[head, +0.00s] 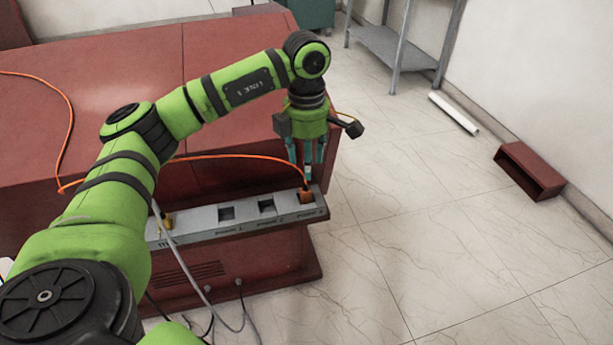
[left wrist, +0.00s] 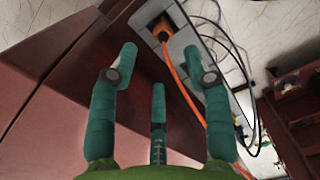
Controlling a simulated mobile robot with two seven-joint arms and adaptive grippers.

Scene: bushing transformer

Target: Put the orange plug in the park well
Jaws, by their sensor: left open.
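The orange plug (head: 306,194) sits in the rightmost well of the grey panel (head: 246,225), with its orange cable running left across the red cabinet. In the left wrist view the plug (left wrist: 161,31) is at the top, beyond the fingertips. My left gripper (head: 307,164) points down just above the plug. Its fingers (left wrist: 163,70) are spread, with nothing between them. Two wells in the middle of the panel are empty squares. A yellow plug (head: 167,221) is at the panel's left end. The well labels are too small to read surely. My right gripper is not in view.
The orange cable (head: 235,157) crosses the red cabinet (head: 60,110). Grey and black cables (head: 205,290) hang at the panel's front left. A red box (head: 530,171) and a white tube (head: 453,113) lie on the floor at right. The floor between is clear.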

